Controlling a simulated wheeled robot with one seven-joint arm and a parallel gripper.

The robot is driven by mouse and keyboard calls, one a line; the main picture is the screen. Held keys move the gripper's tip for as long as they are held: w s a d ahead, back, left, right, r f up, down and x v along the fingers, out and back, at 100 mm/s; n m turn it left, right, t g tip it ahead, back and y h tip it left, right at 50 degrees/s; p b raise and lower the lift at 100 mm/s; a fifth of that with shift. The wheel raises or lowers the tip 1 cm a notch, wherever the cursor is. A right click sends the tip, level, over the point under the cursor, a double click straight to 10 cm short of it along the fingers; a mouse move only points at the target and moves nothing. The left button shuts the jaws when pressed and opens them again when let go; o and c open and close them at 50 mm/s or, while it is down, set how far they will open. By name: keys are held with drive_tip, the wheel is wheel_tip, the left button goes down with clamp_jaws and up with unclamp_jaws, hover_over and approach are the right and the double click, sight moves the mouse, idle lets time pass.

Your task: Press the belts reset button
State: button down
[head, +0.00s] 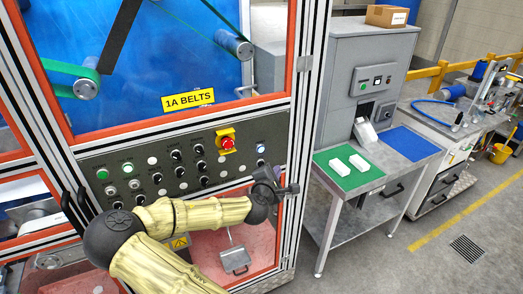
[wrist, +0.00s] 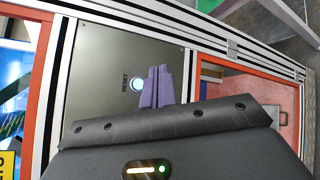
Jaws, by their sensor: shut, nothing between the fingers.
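The belts reset button (wrist: 138,84) is a round, lit, bluish-white button with a RESET label beside it in the wrist view. In the head view it is the pale button (head: 261,149) at the right end of the dark control panel (head: 150,170), below the 1A BELTS sign (head: 188,99). My gripper (wrist: 156,86) shows purple fingers, shut and empty. In the wrist view the fingertips appear just right of the button; I cannot tell whether they touch the panel. In the head view my wrist is in front of the panel's right end, just below the button.
A red emergency stop (head: 227,142) on a yellow plate sits left of the reset button. Several black knobs and green buttons fill the panel's left part. A metal frame post (head: 307,100) stands to the right. A table with a green mat (head: 350,165) is further right.

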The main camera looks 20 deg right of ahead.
drive_tip(key=shift+w+a, duration=0.15)
drive_tip(key=shift+w, duration=4.2)
drive_tip(key=shift+w, duration=0.2)
drive_tip(key=shift+w, duration=0.25)
drive_tip(key=shift+w, duration=0.45)
drive_tip(key=shift+s+b, duration=0.3)
drive_tip(key=shift+s, duration=0.6)
drive_tip(key=shift+s, duration=2.5)
